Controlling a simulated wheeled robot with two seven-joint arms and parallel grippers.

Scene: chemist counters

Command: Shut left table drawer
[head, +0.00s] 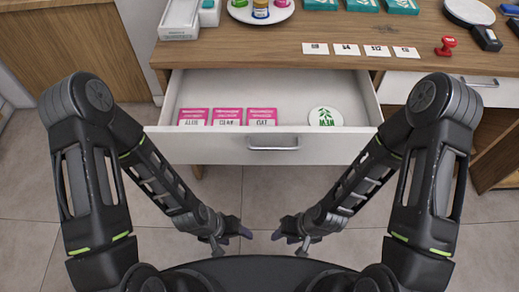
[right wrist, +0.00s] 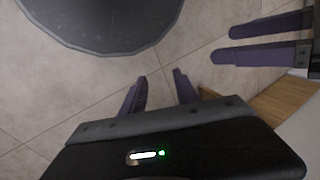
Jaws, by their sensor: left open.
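The left table drawer (head: 272,144) is pulled out below the wooden counter in the head view. It has a white front and a grey bar handle (head: 273,144). My left gripper (head: 244,232) hangs in front of and below the drawer front, apart from it. It shows open and empty in the right wrist view (right wrist: 245,42). My right gripper (head: 280,232) faces it across a small gap, also clear of the drawer. In the right wrist view its fingers (right wrist: 160,78) are apart with nothing between them.
Inside the drawer are several pink boxes (head: 227,117) and a white round item with a green leaf print (head: 325,117). A closed drawer (head: 480,82) is at the right. The counter (head: 300,42) holds price cards, a red stamp (head: 446,46) and boxes. Open tiled floor lies below.

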